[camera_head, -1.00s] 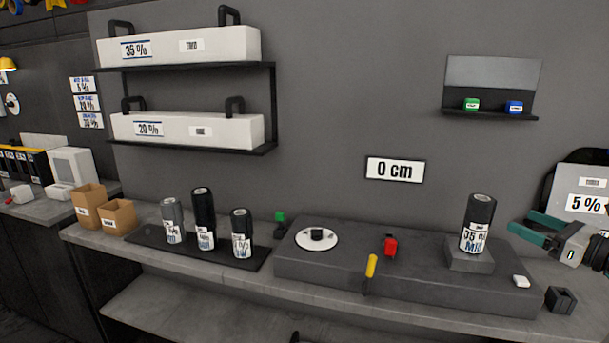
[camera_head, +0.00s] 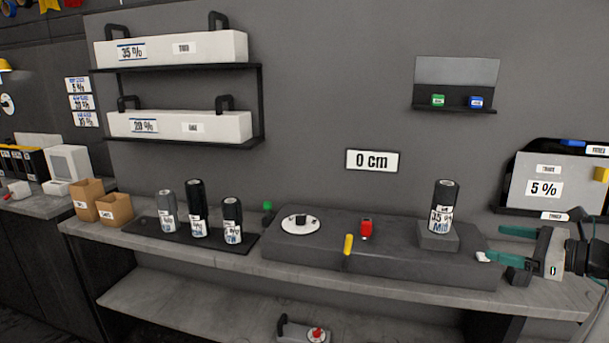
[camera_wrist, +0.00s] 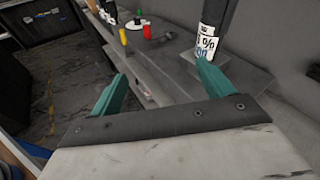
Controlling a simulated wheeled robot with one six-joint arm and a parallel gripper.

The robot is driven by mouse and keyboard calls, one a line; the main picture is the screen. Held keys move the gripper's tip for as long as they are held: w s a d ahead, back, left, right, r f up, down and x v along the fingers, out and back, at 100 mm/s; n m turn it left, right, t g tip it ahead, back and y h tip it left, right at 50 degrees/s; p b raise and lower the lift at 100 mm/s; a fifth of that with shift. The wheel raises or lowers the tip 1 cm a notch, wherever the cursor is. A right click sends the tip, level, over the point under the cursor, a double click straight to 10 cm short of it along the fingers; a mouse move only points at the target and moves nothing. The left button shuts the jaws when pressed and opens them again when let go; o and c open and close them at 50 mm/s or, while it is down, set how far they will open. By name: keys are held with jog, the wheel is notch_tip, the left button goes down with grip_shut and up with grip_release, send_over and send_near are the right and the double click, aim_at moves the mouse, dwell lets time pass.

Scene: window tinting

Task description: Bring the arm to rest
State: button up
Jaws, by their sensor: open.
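My gripper (camera_head: 500,246) is at the right in the head view, held near the right end of the bench. Its two teal fingers are apart, with nothing seen between them. In the wrist view my gripper (camera_wrist: 160,88) also shows spread fingers, over the bench front and the floor. A dark film roll (camera_head: 443,205) labelled 35 % stands upright on a grey block (camera_head: 438,238), left of the gripper. In the wrist view the roll (camera_wrist: 208,40) is just beyond the right finger.
A long dark machine base (camera_head: 385,262) carries a white disc (camera_head: 303,229), a red piece (camera_head: 366,229) and a yellow handle (camera_head: 348,245). Several rolls stand on a black mat (camera_head: 148,237) at left. A 5 % box (camera_head: 570,190) stands behind the gripper. Bench front is free.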

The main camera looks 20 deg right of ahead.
jog(key=s+a+f+n+g+y, duration=0.1)
jog(key=s+a+n+g, duration=0.1)
jog(key=a+n+g, duration=0.6)
jog(key=s+a+n+g+y, duration=0.1)
jog(key=s+a+n+g, duration=0.3)
jog(key=a, duration=0.6)
jog(key=s+a+r+n+h, duration=0.2)
jog(key=a+n+h, duration=0.2)
jog(key=a+n, duration=0.2)
jog(key=s+a+r+n+h, duration=0.3)
jog(key=a+n, duration=0.4)
jog(key=n, duration=0.4)
jog(key=shift+s+a+g+h, duration=0.25)
jog(key=shift+s+g+h, duration=0.15)
jog(key=shift+h, duration=0.3)
jog(key=shift+w, duration=0.1)
jog(key=shift+c, duration=0.2)
